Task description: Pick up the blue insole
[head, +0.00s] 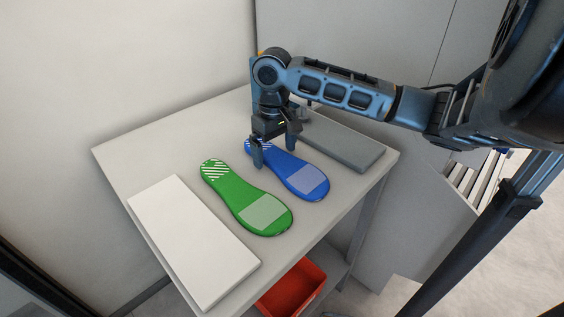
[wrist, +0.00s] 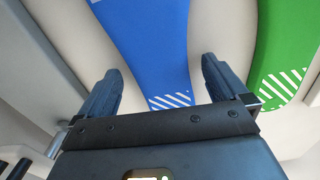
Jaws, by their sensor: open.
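The blue insole (head: 300,175) lies flat on the table, with a pale patch at its near end and white stripes at its far end. My gripper (head: 275,158) is open over the striped end, pointing down. In the wrist view the blue insole (wrist: 152,45) shows between and beyond the two fingers of my gripper (wrist: 162,90), with its striped end near the palm. I cannot tell whether the fingers touch it. The gripper hides part of the striped end in the head view.
A red bin (head: 292,290) sits below the table (head: 150,143).

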